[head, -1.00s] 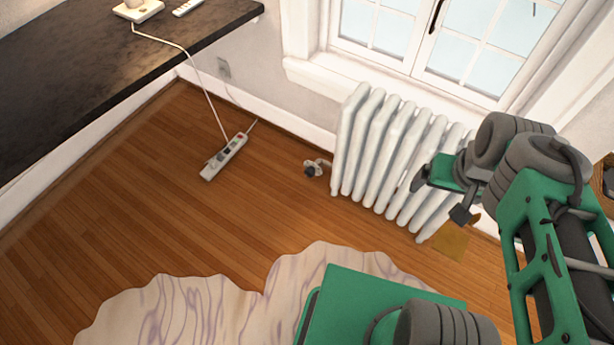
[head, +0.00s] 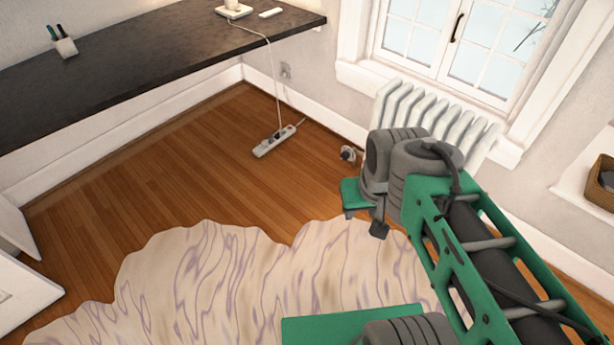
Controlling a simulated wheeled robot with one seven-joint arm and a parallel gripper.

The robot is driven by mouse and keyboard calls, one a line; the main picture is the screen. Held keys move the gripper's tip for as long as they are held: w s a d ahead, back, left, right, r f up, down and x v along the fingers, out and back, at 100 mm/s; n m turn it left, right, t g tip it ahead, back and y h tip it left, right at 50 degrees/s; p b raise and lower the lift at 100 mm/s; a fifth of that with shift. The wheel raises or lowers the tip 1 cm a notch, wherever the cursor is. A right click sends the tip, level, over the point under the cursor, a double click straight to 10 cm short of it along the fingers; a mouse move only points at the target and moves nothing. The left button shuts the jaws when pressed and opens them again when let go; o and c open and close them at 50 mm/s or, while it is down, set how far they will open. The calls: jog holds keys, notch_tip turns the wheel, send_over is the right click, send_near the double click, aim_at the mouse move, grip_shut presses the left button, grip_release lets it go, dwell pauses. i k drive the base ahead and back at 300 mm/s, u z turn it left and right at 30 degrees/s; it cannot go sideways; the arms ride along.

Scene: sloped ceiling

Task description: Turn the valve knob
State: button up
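The valve knob (head: 347,154) is a small dark and grey piece low beside the left end of the white radiator (head: 440,112), just above the floor. My gripper (head: 362,219) is in front of the radiator, over the floor near the rug, to the lower right of the knob in the picture and apart from it. The wrist hides most of the gripper, and its fingers cannot be made out clearly. My arm covers the lower part of the radiator.
A power strip (head: 274,141) with a white cable lies on the wood floor left of the knob. A pale rug (head: 230,275) covers the floor in front. A dark desk (head: 130,62) runs along the left wall. Bare floor (head: 180,170) lies between.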

aim_at(344, 156)
jog(key=u, duration=0.65)
jog(key=i, duration=0.6)
jog(key=u, duration=0.65)
jog(key=i, duration=1.65)
jog(key=z, duration=1.3)
jog(key=i, duration=0.5)
jog(key=z, duration=0.5)
